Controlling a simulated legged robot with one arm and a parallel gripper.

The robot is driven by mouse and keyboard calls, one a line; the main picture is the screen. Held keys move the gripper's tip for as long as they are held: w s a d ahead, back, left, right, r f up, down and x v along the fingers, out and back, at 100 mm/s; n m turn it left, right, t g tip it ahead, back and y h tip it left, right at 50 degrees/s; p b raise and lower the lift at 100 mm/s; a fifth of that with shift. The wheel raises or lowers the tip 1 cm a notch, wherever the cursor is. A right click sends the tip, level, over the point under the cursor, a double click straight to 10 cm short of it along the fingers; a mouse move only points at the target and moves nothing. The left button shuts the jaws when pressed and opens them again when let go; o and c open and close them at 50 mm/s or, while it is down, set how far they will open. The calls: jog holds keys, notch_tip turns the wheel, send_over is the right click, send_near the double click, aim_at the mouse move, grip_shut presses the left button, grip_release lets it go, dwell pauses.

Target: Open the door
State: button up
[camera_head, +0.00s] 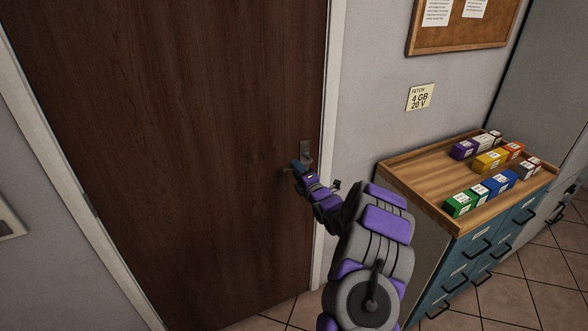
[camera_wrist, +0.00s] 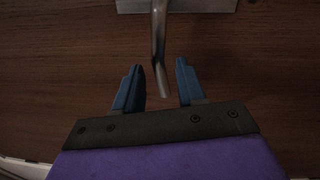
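A dark brown wooden door (camera_head: 180,120) stands in a white frame and looks shut. Its metal handle plate (camera_head: 306,153) is near the right edge of the door. In the wrist view the bent metal lever (camera_wrist: 159,45) comes down from its plate (camera_wrist: 190,5), and its lower end lies between my two blue fingers. My gripper (camera_wrist: 158,85) is open, with a gap on both sides of the lever, so it does not appear to grip it. In the head view my gripper (camera_head: 299,166) is at the handle and hides part of it.
At the right a blue drawer cabinet (camera_head: 465,262) with a wooden tray top (camera_head: 425,185) holds several coloured boxes. Tiled floor (camera_head: 535,295) shows at the lower right.

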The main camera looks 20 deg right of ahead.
jog(key=w, duration=0.2)
jog(key=shift+w+d, duration=0.3)
jog(key=shift+d, duration=0.05)
jog(key=shift+w+a, duration=0.2)
jog(key=shift+w, duration=0.05)
jog(key=shift+a+r, duration=0.1)
jog(key=shift+a, duration=0.05)
grip_shut()
